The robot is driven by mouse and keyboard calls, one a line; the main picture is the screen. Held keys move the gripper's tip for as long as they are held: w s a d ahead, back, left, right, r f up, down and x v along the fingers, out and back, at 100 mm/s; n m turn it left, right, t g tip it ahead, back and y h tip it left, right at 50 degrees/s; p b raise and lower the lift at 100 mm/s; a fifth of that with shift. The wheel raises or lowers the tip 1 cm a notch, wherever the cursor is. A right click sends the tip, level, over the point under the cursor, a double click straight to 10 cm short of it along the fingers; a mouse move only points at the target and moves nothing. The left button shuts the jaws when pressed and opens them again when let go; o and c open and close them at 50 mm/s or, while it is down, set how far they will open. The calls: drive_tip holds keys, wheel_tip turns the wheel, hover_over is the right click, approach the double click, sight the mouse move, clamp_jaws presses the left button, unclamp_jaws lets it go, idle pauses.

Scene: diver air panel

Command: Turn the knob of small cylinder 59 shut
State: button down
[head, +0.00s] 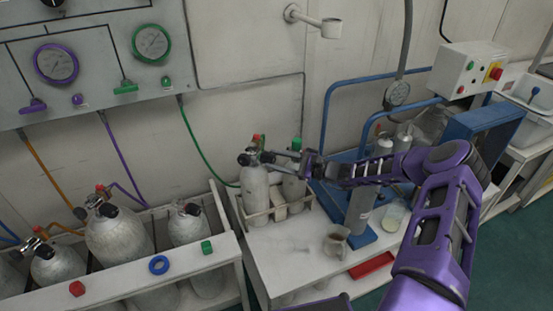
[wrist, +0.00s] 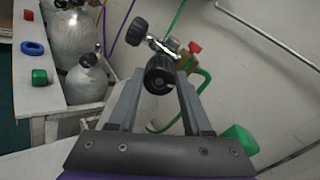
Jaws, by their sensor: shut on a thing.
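Two small grey cylinders stand upright in a light rack on the white bench in the head view, a left one (head: 255,190) and a right one (head: 293,190). No number is readable on either. My gripper (head: 278,157) reaches in from the right at valve height and is shut on the black knob (head: 267,157) of the left cylinder. In the wrist view the black knob (wrist: 160,70) sits between my two fingers. A second black knob (wrist: 137,27) is on the same valve, beyond the fingers. The left cylinder's body is mostly hidden there.
A jug (head: 336,243), a red tray (head: 371,266) and a tall grey cylinder (head: 360,208) on a blue stand are near my arm. Larger cylinders (head: 118,236) stand in the left rack. A green hose (head: 205,158) hangs behind the valves.

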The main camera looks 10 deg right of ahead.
drive_tip(key=shift+m, duration=1.6)
drive_tip(key=shift+c, duration=1.6)
unclamp_jaws()
drive_tip(key=v, duration=1.2)
drive_tip(key=shift+f, duration=0.15)
drive_tip(key=shift+w, duration=0.1)
